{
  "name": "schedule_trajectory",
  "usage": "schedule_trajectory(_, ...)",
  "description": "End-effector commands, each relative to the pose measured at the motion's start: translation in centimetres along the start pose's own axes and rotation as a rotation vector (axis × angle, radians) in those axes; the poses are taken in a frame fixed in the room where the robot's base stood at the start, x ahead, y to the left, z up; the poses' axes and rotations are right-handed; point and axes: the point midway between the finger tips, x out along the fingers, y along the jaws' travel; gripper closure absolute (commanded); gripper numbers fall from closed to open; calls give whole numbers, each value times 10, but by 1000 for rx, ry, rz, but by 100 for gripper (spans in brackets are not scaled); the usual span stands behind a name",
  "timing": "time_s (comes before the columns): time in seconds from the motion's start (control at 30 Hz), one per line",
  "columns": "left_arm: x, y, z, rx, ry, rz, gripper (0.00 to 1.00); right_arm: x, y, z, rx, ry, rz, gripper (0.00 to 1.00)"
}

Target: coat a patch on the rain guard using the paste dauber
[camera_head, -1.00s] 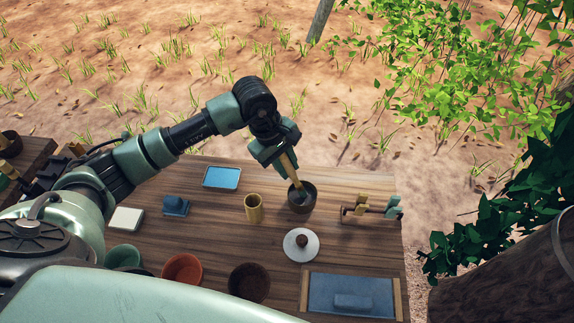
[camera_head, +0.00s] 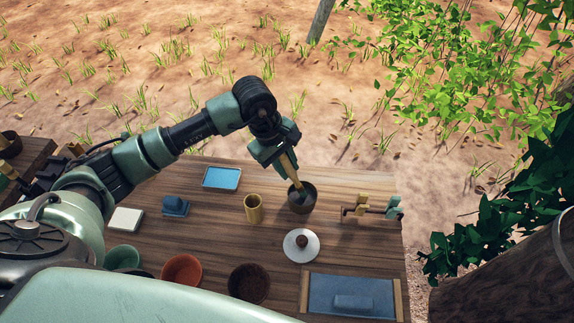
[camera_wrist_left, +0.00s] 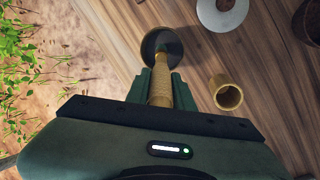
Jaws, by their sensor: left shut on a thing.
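The paste dauber (camera_head: 290,168) has a tan wooden handle and points down into a dark round pot (camera_head: 302,204). Its lower end is inside the pot, and I cannot tell if it touches the paste. My left gripper (camera_head: 285,160) is shut on the handle above the pot. In the left wrist view the dauber's handle (camera_wrist_left: 160,88) runs between the fingers toward the pot (camera_wrist_left: 154,37). A thin grey band curves around the trunk at the far right; I cannot tell whether it is the rain guard. My right gripper is out of view.
A tan cup (camera_head: 253,209) stands left of the pot, a small rack (camera_head: 362,211) right of it. Several bowls line the front. The tree trunk (camera_head: 500,275) and leaves fill the right.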

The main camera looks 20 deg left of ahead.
Motion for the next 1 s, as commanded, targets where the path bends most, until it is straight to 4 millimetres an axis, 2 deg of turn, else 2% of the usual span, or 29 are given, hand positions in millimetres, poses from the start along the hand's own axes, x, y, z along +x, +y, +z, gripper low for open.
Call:
schedule_trajectory(0.17, -5, 0, 1, 0, -1, -6, 100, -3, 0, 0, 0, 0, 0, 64)
schedule_trajectory(1.0, -67, 17, 9, 0, 0, -1, 100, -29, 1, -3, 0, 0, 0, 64)
